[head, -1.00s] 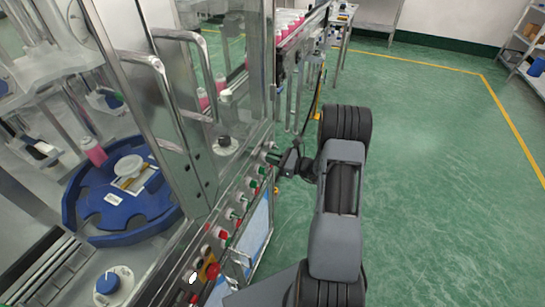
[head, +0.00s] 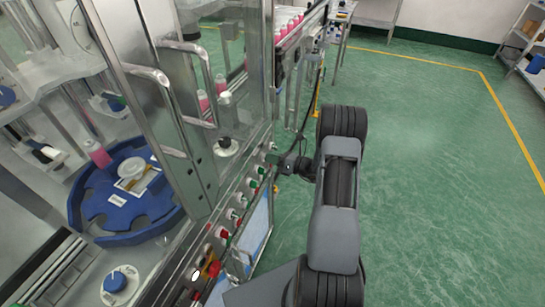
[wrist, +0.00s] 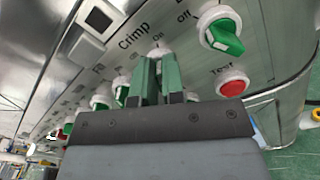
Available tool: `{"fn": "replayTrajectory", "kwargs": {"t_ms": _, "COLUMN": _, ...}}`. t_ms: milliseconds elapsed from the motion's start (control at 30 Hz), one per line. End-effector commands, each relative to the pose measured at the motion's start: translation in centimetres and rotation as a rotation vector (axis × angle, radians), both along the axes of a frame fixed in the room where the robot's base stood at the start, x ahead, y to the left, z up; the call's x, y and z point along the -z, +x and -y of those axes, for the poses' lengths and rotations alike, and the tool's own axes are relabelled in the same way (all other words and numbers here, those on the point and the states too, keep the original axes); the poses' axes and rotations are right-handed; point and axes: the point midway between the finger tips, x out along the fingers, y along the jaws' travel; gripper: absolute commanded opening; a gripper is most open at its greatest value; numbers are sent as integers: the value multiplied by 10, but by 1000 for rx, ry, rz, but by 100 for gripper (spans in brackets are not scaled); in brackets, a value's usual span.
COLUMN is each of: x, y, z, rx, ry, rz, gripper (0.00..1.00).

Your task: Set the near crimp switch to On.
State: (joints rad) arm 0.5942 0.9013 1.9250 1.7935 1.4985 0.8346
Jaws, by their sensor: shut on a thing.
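The crimp switch (wrist: 159,51) is a knob with a white base on the sloping metal panel, under the "Crimp" label in the wrist view. My gripper (wrist: 158,72) is shut on it, with one finger on each side. The fingers hide most of the knob, so its exact setting cannot be read. In the head view my gripper (head: 274,159) meets the far part of the panel's row of switches, and the held knob is hard to make out there.
A green-handled switch (wrist: 222,34) with On/Off marks sits to the right, above a red Test button (wrist: 232,83). Other green switches (wrist: 122,94) are to the left. A blue star wheel (head: 125,198) is behind the machine's door frame. Green floor at right is clear.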

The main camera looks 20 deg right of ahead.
Motion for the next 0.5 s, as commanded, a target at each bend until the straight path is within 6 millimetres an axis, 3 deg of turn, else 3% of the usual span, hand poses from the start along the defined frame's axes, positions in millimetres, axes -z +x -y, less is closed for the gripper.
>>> {"fn": "replayTrajectory", "kwargs": {"t_ms": 467, "x": 0, "y": 0, "z": 0, "rx": 1, "ry": 10, "rz": -9, "gripper": 0}}
{"fn": "replayTrajectory", "kwargs": {"t_ms": 500, "x": 0, "y": 0, "z": 0, "rx": 2, "ry": 10, "rz": -8, "gripper": 14}}
